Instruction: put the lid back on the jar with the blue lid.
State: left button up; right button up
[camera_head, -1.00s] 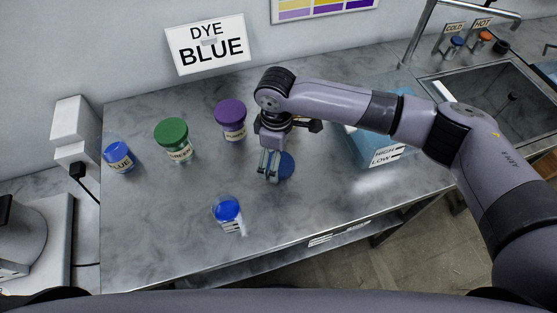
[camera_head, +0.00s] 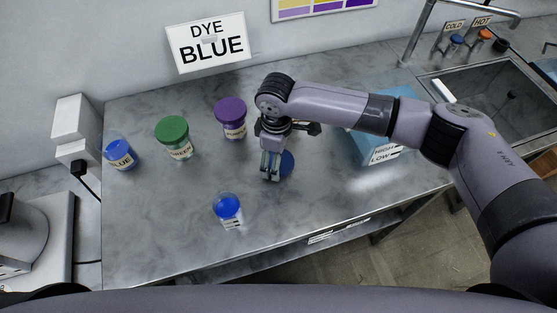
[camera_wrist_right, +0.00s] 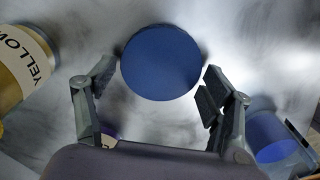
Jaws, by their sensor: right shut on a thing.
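The blue lid (camera_head: 287,163) is a flat dark blue disc at the middle of the grey counter. In the right wrist view the lid (camera_wrist_right: 161,62) sits between the two fingers. My right gripper (camera_head: 271,170) points down and is shut on the lid; its fingers hide part of it in the head view. The jar labelled BLUE (camera_head: 120,156) stands upright at the counter's left end, clear-walled with blue contents and no lid on top. My left gripper is not in view.
A green-lidded jar (camera_head: 173,136) and a purple-lidded jar (camera_head: 231,118) stand at the back. A clear cup of blue (camera_head: 228,209) stands in front. A yellow-labelled jar (camera_wrist_right: 22,65) is close to my right gripper. A light-blue bin (camera_head: 365,146) and sink (camera_head: 490,95) are right.

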jog(key=shift+d+f, duration=0.15)
jog(key=shift+f, duration=0.05)
jog(key=shift+c, duration=1.1)
jog(key=shift+r, duration=0.5)
jog(key=shift+c, duration=1.3)
notch_tip(320, 180, up, 19)
jog(key=b, duration=0.2)
jog(key=shift+r+b, duration=0.15)
jog(key=shift+b, duration=0.15)
jog(key=shift+w, duration=0.1)
